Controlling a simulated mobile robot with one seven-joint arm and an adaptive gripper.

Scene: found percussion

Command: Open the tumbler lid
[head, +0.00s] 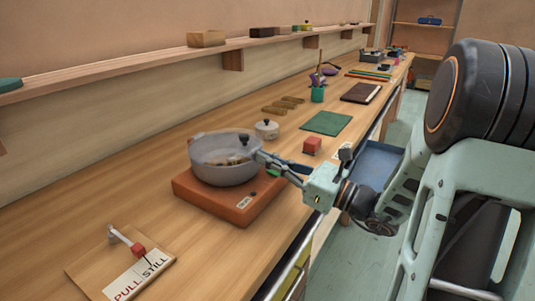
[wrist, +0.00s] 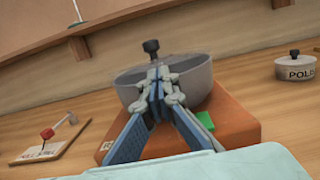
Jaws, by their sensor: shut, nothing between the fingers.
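The tumbler (head: 212,172) is a round grey bowl on an orange base (head: 203,202). Its see-through lid (head: 218,147) lies over the bowl and has a black knob (head: 244,138). Brown lumps show inside. In the wrist view the knob (wrist: 151,46) stands just beyond my fingertips, above the bowl (wrist: 195,82). My gripper (head: 260,156) is shut and empty at the bowl's right rim in the head view. It also shows in the wrist view (wrist: 156,72), hiding the middle of the bowl. I cannot tell whether the fingertips touch the rim or lid.
A small white lidded pot (head: 266,131) and a red block (head: 312,145) stand behind the tumbler. A board with a red-tipped lever (head: 138,249) lies front left. A green mat (head: 326,123) lies farther along the bench. The wood left of the tumbler is clear.

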